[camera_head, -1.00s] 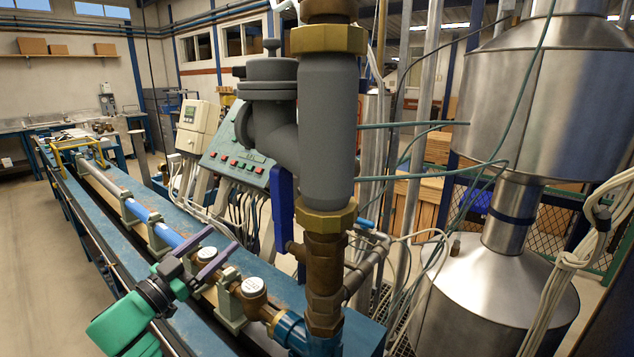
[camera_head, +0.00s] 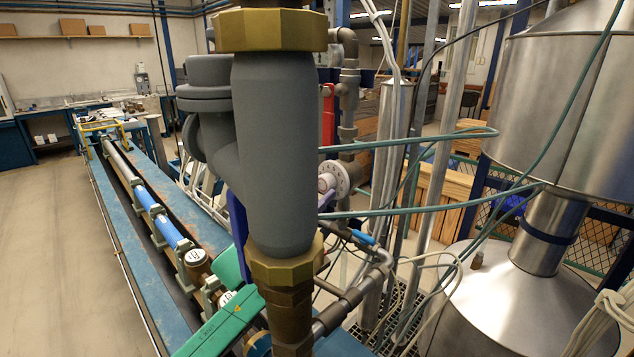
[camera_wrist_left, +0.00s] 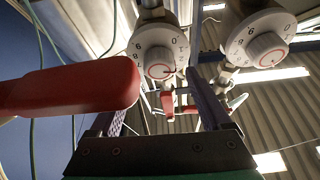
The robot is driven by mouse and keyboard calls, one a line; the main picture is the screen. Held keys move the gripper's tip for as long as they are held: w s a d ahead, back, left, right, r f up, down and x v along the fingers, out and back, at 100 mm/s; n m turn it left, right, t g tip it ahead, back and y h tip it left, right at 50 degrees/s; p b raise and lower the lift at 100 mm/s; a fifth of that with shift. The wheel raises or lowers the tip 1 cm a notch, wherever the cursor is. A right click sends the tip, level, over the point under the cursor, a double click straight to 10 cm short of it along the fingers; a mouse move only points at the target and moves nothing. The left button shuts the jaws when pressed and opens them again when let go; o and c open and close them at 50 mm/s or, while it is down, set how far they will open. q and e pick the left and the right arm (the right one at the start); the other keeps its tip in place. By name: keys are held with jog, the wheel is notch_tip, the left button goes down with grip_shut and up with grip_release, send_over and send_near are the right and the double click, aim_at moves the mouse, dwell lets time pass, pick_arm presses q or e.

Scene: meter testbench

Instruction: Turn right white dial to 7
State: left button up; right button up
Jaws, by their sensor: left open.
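Two white dials with black numerals and a red mark on the centre knob show in the left wrist view: a left dial (camera_wrist_left: 160,55) and a right dial (camera_wrist_left: 262,42). I cannot read their settings surely. In the head view one white dial (camera_head: 334,181) shows behind the grey valve; any other is hidden. My left gripper (camera_wrist_left: 160,98) is open and empty, below and apart from the dials, with the right dial up and to its right. In the head view its green arm (camera_head: 222,322) passes behind the valve, which hides the fingers. My right gripper is not in view.
The grey valve body (camera_head: 275,150) on a brass pipe stands close in front. A red handle (camera_wrist_left: 70,88) crosses before the left finger in the wrist view. Steel tanks (camera_head: 560,110) stand at right; the blue bench (camera_head: 130,235) runs back at left.

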pick_arm(q)
jog(key=shift+w+d, duration=0.65)
jog(key=shift+d, duration=0.2)
jog(key=shift+s+a, duration=0.1)
jog(key=shift+a, duration=0.15)
jog(key=shift+c, duration=0.7)
jog(key=shift+s+a, duration=0.1)
jog(key=shift+a, duration=0.05)
jog(key=c, duration=0.5)
grip_shut()
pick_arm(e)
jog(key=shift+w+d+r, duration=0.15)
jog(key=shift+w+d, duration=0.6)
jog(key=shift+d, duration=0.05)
